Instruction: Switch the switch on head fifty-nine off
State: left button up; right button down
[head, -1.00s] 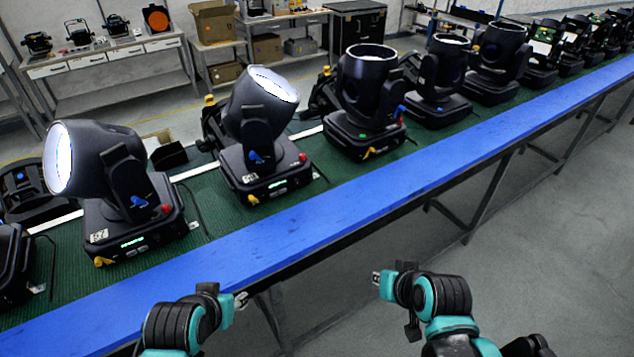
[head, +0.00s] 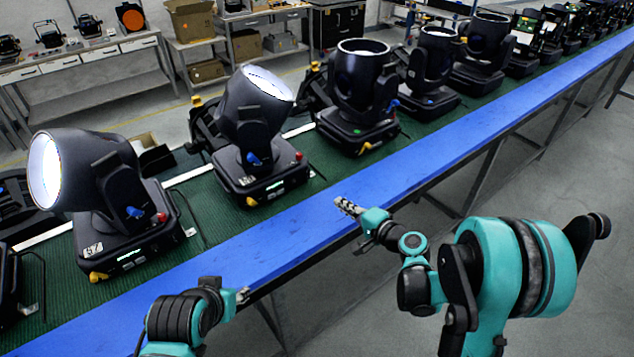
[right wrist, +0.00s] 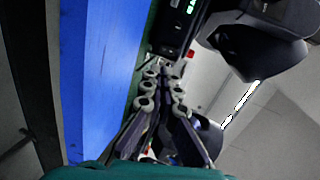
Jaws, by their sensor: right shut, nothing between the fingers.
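Moving-head lamps stand in a row on the green belt. The nearest full one (head: 110,195) has a small label that looks like 57. The one beside it (head: 250,140) has a label too small to read for sure. Each has a lit green display, a red knob, a blue knob and a yellow part on its base. Which is head fifty-nine, and its switch position, I cannot tell. My right gripper (head: 346,207) is shut and empty over the blue edge, right of the second lamp. In the right wrist view its fingers (right wrist: 165,78) point toward a lamp base (right wrist: 173,25). My left gripper (head: 243,295) is low by the blue edge.
A long blue rail (head: 290,228) runs along the front of the belt. More lamps (head: 360,90) continue to the upper right. Black cables lie between the bases. Shelves with cardboard boxes (head: 190,20) stand behind. Grey floor is free in front.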

aim_at(307, 175)
jog(key=shift+w+d+f+m+t, duration=0.3)
jog(key=shift+w+f+m+t, duration=0.3)
jog(key=shift+w+m, duration=0.1)
jog(key=b+x, duration=0.2)
jog(key=x, duration=1.2)
jog(key=shift+a, duration=0.1)
jog(key=shift+s, duration=0.1)
